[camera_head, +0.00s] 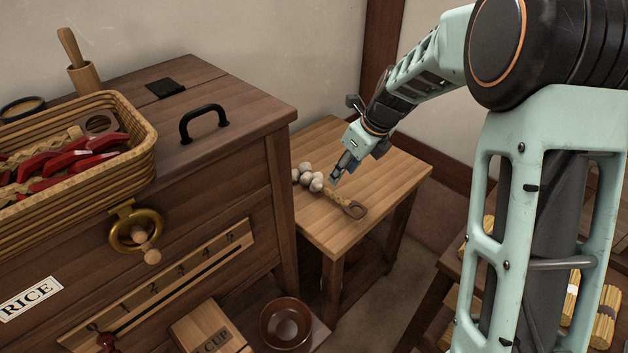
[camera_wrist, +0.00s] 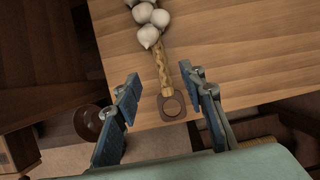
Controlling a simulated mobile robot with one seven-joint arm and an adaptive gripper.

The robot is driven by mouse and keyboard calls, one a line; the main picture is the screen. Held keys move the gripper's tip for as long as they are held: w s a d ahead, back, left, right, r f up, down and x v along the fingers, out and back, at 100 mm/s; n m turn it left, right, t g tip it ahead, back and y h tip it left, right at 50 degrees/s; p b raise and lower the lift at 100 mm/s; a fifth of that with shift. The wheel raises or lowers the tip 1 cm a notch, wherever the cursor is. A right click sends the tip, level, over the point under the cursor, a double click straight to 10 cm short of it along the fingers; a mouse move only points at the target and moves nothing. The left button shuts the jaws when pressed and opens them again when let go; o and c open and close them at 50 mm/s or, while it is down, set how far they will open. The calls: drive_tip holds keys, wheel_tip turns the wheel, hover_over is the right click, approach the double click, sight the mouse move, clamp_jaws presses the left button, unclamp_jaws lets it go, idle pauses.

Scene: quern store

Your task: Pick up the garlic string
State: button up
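The garlic string (camera_head: 334,197) lies on a small wooden side table (camera_head: 385,177). It has several white bulbs at one end, a braided straw stem, and a brown loop at the other end. In the wrist view the garlic string (camera_wrist: 163,72) runs down the picture, with its brown loop between my fingers in the picture. My gripper (camera_head: 335,180) is above the table near the stem. In the wrist view my gripper (camera_wrist: 162,88) is open, with a wide empty gap between its two blue-grey fingers. I cannot tell its exact height above the stem.
A dark wooden chest (camera_head: 215,170) with a black handle (camera_head: 203,120) stands left of the table, bearing a wicker basket (camera_head: 150,140) of red peppers. A brown bowl (camera_head: 286,323) sits low in front. A shelf with straw bundles (camera_head: 606,318) is at lower right. The table around the string is bare.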

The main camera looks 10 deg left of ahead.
sight(331, 190)
drive_tip(key=b+x, duration=0.4)
drive_tip(key=x, duration=0.6)
drive_tip(key=shift+f, duration=0.4)
drive_tip(key=shift+r, duration=0.1)
clamp_jaws()
